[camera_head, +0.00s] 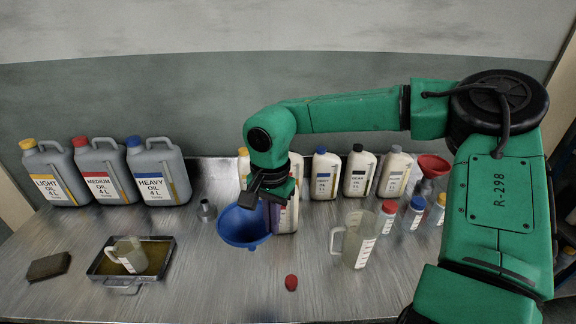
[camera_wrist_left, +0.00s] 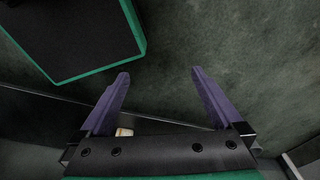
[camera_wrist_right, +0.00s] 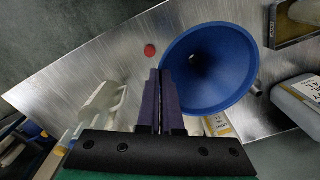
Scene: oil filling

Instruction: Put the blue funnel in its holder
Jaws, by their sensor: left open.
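The blue funnel (camera_head: 236,228) is above the front-middle of the metal table, its wide mouth facing up. My right gripper (camera_head: 264,195) is at the funnel's right rim. In the right wrist view its fingers (camera_wrist_right: 160,78) are close together on the rim of the funnel (camera_wrist_right: 222,50). A small grey holder (camera_head: 206,211) stands empty just left of the funnel. The funnel's spout is mostly hidden by its cone. My left gripper (camera_wrist_left: 160,75) is open and empty in the left wrist view, away from the table objects; it is outside the head view.
Three grey oil jugs (camera_head: 160,172) stand at the back left. A tray (camera_head: 105,266) with a small jug is front left. A clear measuring jug (camera_head: 357,240), a red cap (camera_head: 291,283) and several bottles (camera_head: 325,175) are right. A red funnel (camera_head: 433,165) sits in a grey stand.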

